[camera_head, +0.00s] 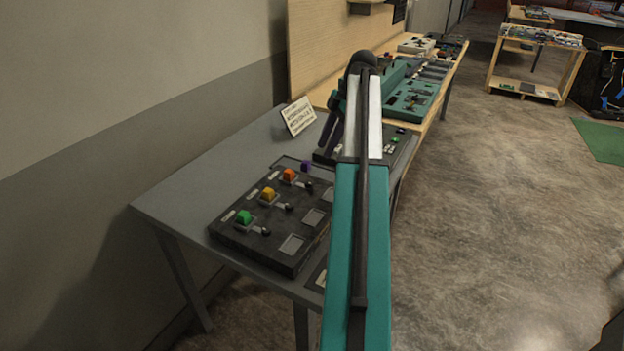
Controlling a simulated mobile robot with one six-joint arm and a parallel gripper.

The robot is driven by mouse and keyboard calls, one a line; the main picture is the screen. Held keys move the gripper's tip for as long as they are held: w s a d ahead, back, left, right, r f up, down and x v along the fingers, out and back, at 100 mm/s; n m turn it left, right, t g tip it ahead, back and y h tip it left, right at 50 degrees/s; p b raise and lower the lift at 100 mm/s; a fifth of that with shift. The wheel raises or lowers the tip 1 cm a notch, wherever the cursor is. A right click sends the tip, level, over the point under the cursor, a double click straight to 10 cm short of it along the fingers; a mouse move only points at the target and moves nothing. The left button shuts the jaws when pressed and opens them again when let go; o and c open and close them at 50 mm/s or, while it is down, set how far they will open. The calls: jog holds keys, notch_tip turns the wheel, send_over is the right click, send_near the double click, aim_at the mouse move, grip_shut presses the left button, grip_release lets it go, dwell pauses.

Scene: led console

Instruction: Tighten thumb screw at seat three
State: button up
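A dark console (262,252) lies on the grey table. It carries a row of coloured blocks: green (244,217), yellow (269,194), orange (289,175) and purple (306,167). Beside the first three are small black knobs, near green (265,231), near yellow (289,207) and near orange (309,187). I cannot tell which part is the thumb screw at seat three; no seat number is readable. My arm crosses the console's right side and hides part of it. The dark end of my arm hangs beyond the purple block; my gripper's fingers cannot be made out there.
A sign card (298,116) stands at the table's back edge by the wall. Another dark panel (399,143) with small green parts lies behind my arm. Teal trays (412,98) sit on a wooden bench farther back. The floor (500,220) at right is clear.

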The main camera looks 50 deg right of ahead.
aim_at(309, 182)
jog(key=shift+b+x, duration=1.15)
jog(key=shift+x, duration=5.05)
jog(key=shift+d, duration=0.1)
jog(key=c, duration=0.9)
jog(key=shift+d, duration=0.25)
grip_shut()
jog(key=shift+a, duration=0.2)
